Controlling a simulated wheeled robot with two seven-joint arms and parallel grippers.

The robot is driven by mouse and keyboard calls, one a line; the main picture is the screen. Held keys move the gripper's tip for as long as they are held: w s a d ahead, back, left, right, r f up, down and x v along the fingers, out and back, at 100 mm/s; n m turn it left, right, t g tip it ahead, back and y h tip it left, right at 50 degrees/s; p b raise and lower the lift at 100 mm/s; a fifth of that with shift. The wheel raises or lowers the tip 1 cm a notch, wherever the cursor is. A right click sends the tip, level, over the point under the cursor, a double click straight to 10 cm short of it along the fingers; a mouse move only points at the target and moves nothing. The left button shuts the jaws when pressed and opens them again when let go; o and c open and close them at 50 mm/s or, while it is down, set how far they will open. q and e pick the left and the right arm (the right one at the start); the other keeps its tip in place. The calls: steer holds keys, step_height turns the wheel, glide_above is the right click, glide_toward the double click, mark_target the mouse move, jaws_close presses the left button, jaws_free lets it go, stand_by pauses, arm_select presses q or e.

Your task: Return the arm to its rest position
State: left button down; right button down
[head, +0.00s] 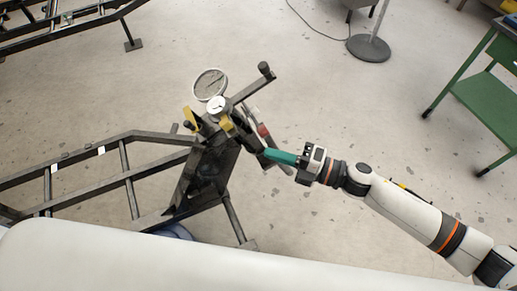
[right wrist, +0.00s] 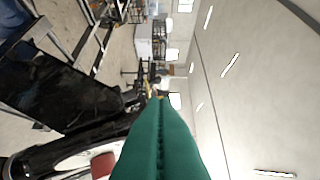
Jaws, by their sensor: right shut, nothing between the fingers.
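My right arm (head: 405,208) reaches in from the lower right of the head view. Its gripper (head: 280,156) has green fingers that are shut with nothing between them. The fingertips point left, at the right side of a dark metal stand (head: 208,172) with a round gauge on top. I cannot tell whether they touch it. In the right wrist view the shut green fingers (right wrist: 160,145) fill the bottom middle, with a dark plate of the stand (right wrist: 85,88) to their left. My left gripper is not in view.
The stand carries a round gauge (head: 209,84), yellow clips and a black-knobbed lever (head: 265,72). A dark rail frame (head: 90,185) runs left from it. A green cart (head: 482,100) stands at the right, a grey round pole base (head: 369,48) at the back. Floor between is clear.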

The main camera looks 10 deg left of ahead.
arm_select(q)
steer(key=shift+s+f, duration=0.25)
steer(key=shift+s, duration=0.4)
arm_select(e)
steer(key=shift+s+d, duration=0.1)
steer(key=shift+d, duration=0.65)
